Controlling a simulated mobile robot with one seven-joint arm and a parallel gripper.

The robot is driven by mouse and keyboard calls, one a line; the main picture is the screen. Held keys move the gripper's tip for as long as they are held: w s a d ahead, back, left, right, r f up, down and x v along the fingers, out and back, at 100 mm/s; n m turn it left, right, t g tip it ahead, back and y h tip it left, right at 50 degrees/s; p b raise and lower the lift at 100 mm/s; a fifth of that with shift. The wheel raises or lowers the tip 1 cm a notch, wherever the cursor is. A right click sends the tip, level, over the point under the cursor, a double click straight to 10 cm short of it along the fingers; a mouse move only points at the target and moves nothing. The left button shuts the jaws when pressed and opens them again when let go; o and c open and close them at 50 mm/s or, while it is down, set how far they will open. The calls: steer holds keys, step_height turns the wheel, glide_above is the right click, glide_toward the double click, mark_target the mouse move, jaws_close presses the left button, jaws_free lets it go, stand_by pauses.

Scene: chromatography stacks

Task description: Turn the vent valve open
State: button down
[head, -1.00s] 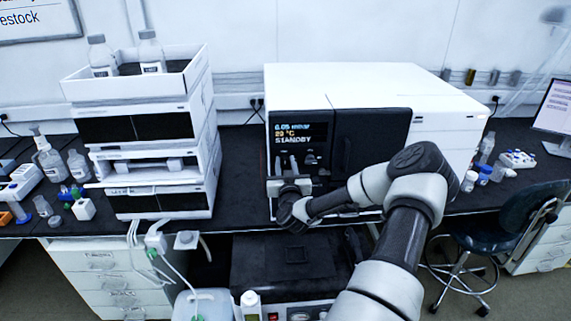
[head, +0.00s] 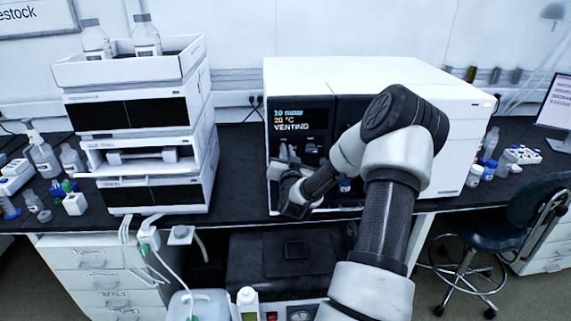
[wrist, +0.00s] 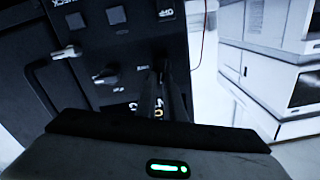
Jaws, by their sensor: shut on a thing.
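The instrument (head: 400,75) is a white box with a dark front panel, and its display (head: 293,120) reads VENTING. My gripper (head: 276,171) is at the lower left of that front panel. In the wrist view my gripper (wrist: 160,78) has its two dark fingers close together against the panel (wrist: 128,45). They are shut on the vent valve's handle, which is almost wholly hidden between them. How far the handle is turned cannot be seen. A small grey knob (wrist: 106,75) sits beside the fingers, apart from them.
Square grey buttons (wrist: 75,21) and a switch marked OFF (wrist: 165,12) are close to the fingers on the panel. A white module stack (head: 138,118) stands to the left, with a gap of dark bench between. Small bottles (head: 474,176) stand to the right.

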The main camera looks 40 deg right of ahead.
steer(key=shift+s+d+f+m+b, duration=0.15)
steer(key=shift+f+m+b, duration=0.1)
steer(key=shift+m+b, duration=1.8)
steer(key=shift+s+d+f+m+b, duration=0.1)
steer(key=shift+d+f+m+b, duration=0.15)
steer(key=shift+m+b, duration=1.7)
steer(key=shift+s+d+f+m+b, duration=0.1)
steer(key=shift+f+m+b, duration=0.2)
steer(key=shift+m+b, duration=1.75)
steer(key=shift+w+m+p, duration=0.1)
steer(key=shift+m+p, duration=0.85)
steer(key=shift+m, duration=0.3)
steer(key=c, duration=1.8)
jaws_free()
steer(key=shift+c, duration=0.2)
